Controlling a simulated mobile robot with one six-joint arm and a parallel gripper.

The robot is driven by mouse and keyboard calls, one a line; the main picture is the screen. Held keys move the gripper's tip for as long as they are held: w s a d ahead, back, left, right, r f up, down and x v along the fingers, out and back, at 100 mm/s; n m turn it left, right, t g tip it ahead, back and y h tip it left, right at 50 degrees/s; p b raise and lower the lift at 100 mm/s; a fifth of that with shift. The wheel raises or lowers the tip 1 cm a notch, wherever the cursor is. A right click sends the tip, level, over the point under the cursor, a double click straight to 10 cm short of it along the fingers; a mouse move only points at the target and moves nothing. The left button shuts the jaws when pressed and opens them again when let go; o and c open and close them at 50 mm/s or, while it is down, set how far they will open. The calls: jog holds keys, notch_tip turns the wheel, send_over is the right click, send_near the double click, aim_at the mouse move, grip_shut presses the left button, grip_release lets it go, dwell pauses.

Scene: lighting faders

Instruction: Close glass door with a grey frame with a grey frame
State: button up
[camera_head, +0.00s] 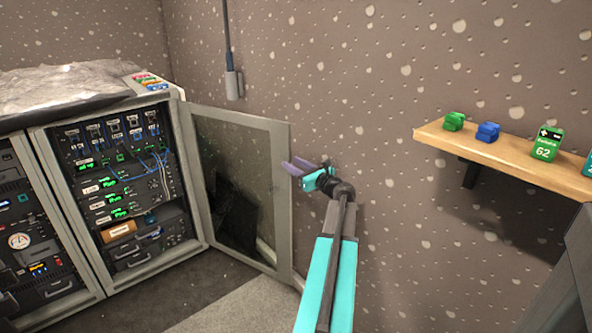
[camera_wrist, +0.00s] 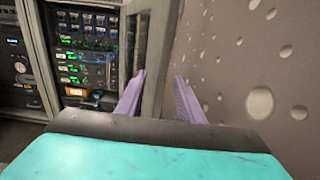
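The glass door with a grey frame (camera_head: 236,185) stands wide open, hinged at the right side of the rack cabinet (camera_head: 196,180) and swung toward the wall. In the wrist view the door (camera_wrist: 152,60) shows edge-on, ahead of the fingers. My gripper (camera_head: 293,168) is at the door's free outer edge, near its upper half. Its two purple fingers (camera_wrist: 158,98) are apart with nothing held between them. The fingertips overlap the door's edge in the head view; I cannot tell whether they touch it.
The rack holds lit panels and blue cables (camera_head: 120,160). A wooden shelf (camera_head: 510,160) on the right wall carries a green block (camera_head: 453,121), a blue block (camera_head: 488,132) and a green box (camera_head: 547,144). A crumpled grey cover (camera_head: 60,85) lies on the cabinet top. Floor before the rack is clear.

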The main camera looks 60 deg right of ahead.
aim_at(290, 161)
jog(key=shift+p+x, duration=0.4)
jog(key=shift+x, duration=1.55)
jog(key=c, duration=0.8)
jog(key=shift+o, duration=0.2)
jog(key=a+m+h, duration=0.1)
jog(key=a+h, duration=0.1)
jog(key=a, duration=0.5)
jog(key=shift+w+a+m+g, duration=0.2)
jog(key=shift+a+m+g, duration=0.1)
jog(key=shift+g, duration=0.1)
jog(key=shift+d, duration=0.1)
